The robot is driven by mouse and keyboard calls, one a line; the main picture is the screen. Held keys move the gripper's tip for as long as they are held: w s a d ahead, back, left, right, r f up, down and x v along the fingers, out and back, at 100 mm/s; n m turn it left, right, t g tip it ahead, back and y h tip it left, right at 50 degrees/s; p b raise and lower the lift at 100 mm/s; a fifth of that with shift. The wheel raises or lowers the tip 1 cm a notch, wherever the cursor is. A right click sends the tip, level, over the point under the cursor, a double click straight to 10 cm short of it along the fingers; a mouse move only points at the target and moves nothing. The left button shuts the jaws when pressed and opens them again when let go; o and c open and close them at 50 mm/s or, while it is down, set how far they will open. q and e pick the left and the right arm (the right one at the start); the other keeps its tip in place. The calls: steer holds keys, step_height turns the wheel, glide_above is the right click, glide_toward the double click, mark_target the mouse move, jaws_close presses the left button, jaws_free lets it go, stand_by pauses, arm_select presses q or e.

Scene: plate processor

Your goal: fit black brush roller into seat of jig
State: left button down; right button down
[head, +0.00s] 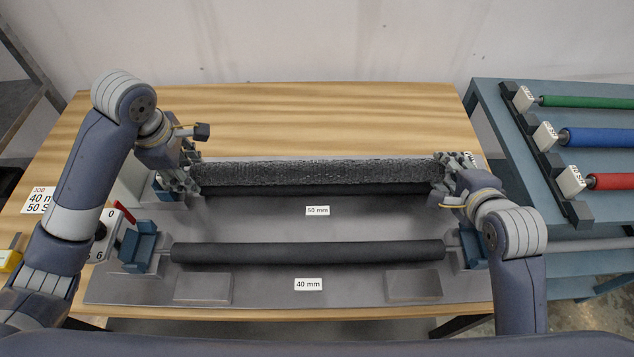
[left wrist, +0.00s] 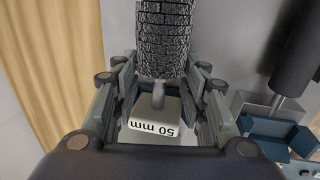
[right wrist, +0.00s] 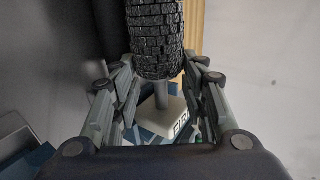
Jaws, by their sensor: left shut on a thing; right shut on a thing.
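The black brush roller (head: 315,172), with a rough bristled surface, lies level across the back of the grey jig plate (head: 240,218). My left gripper (head: 188,172) is shut on its left end, by a block tagged 50 mm (left wrist: 153,125). My right gripper (head: 447,178) is shut on its right end, by a block with a partly hidden label (right wrist: 165,120). A smooth black roller (head: 330,190) shows just below the brush roller in the head view. A blue seat (head: 165,190) at the back left is mostly hidden by my left gripper. I cannot tell whether the brush roller touches a seat.
A smooth black roller (head: 305,252) lies along the front of the jig, between blue seats (head: 140,250). A dial with a red lever (head: 123,212) stands at the left. Green, blue and red rollers (head: 590,102) sit on the right-hand rack. The wooden table (head: 300,115) behind is clear.

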arm_select(q)
steer(key=c, duration=1.1)
jaws_free()
steer(key=shift+s+f, duration=0.1)
steer(key=shift+f, duration=0.05)
arm_select(e)
steer(key=c, duration=1.1)
jaws_free()
steer(key=shift+s+f, duration=0.1)
steer(key=shift+f, duration=0.3)
arm_select(q)
steer(key=shift+o, duration=0.7)
arm_select(e)
steer(key=shift+o, duration=0.7)
steer(key=shift+f, duration=0.1)
arm_select(q)
steer(key=shift+r, duration=0.4)
steer(key=v, duration=0.7)
steer(key=shift+r, duration=0.2)
arm_select(e)
steer(key=shift+r, duration=0.2)
